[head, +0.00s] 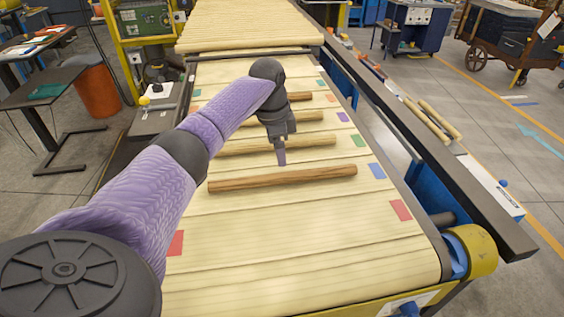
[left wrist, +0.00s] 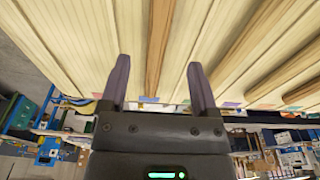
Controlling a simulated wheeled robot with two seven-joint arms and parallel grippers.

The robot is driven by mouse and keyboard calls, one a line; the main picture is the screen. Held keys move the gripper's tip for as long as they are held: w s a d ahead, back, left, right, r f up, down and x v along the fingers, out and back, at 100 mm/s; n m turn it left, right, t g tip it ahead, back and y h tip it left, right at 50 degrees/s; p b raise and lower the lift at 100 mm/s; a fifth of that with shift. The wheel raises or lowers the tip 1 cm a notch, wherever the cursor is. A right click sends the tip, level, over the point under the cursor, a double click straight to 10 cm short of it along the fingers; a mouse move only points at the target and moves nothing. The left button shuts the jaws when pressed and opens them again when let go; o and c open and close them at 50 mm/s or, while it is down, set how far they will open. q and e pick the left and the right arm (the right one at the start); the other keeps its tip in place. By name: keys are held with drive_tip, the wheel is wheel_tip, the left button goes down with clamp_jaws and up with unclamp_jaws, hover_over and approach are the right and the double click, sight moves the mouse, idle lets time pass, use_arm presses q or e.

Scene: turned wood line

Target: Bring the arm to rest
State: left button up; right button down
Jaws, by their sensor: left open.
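My left arm reaches in from the left in the head view, and its gripper (head: 281,157) points down over the conveyor belt (head: 300,250). The gripper is just behind the nearest turned wood piece (head: 290,178), a brown rod lying across the belt. In the left wrist view the two fingers (left wrist: 160,85) stand apart with nothing held between them. A brown wood piece (left wrist: 158,45) shows beyond the gap between the fingers. I cannot tell whether the fingers touch any wood. My right gripper is in neither view.
Several more rods lie across the belt behind, including a paler one (head: 270,144). Coloured patches, such as a red one (head: 401,210), mark the belt's sides. A dark rail (head: 440,170) runs along the right. The belt's front part is clear. A small table (head: 45,88) stands left.

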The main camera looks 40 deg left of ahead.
use_arm(q)
drive_tip(key=r, duration=0.4)
drive_tip(key=shift+s+a, duration=0.15)
drive_tip(key=shift+s, duration=0.05)
